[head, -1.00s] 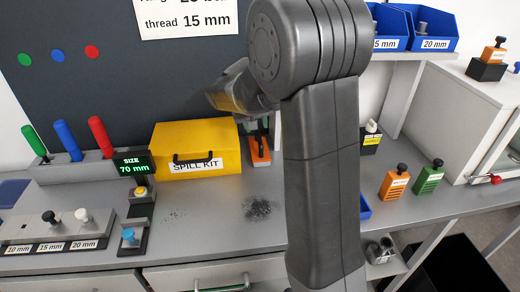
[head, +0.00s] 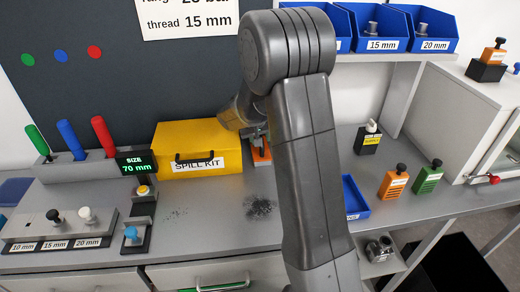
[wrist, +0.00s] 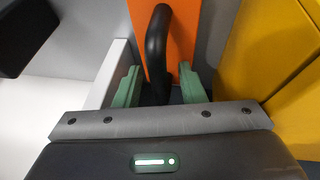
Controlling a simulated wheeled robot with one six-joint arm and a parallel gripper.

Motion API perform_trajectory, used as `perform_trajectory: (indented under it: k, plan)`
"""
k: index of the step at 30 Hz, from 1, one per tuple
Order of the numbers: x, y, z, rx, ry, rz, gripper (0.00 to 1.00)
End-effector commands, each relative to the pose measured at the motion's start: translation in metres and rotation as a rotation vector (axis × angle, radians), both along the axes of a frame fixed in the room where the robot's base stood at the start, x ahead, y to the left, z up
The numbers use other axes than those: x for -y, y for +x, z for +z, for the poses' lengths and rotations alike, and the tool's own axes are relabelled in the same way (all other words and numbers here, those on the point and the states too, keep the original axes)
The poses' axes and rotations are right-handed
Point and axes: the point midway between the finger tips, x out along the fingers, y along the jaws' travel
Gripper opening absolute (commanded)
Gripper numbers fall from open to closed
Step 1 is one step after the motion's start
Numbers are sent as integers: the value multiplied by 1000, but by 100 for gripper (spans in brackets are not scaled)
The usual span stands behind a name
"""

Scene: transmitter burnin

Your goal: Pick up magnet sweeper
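The orange magnet sweeper (head: 261,156) stands on the bench just right of the yellow spill kit, mostly hidden behind my arm and wrist in the head view. In the wrist view its orange body (wrist: 186,32) and curved black handle (wrist: 157,45) show clearly. My gripper (wrist: 160,88) has its two green fingers on either side of the handle, with visible gaps. The fingers are open, and the handle's lower end lies between them. In the head view the fingers are hard to make out.
The yellow spill kit (head: 200,148) is close on the sweeper's left in the head view. Dark filings (head: 262,207) lie on the bench in front. A blue tray (head: 354,198) and an orange block (head: 393,182) are to the right. A grey board stands behind.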

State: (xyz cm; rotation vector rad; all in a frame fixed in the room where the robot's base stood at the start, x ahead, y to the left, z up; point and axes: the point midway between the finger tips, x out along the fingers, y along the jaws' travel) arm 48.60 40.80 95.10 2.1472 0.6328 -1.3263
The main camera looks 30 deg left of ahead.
Motion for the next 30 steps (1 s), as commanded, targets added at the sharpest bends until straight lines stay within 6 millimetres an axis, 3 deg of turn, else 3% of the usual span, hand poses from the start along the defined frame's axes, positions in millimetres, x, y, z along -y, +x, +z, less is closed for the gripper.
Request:
perform_trajectory:
  k: [1,5,20,26,30]
  plan:
    - [0,0,0,0,0,0,26]
    - [0,0,0,0,0,0,0]
    - [0,0,8,3,1,0,0]
    - [-1,1,36,4,5,1,0]
    - [-1,1,68,5,5,0,0]
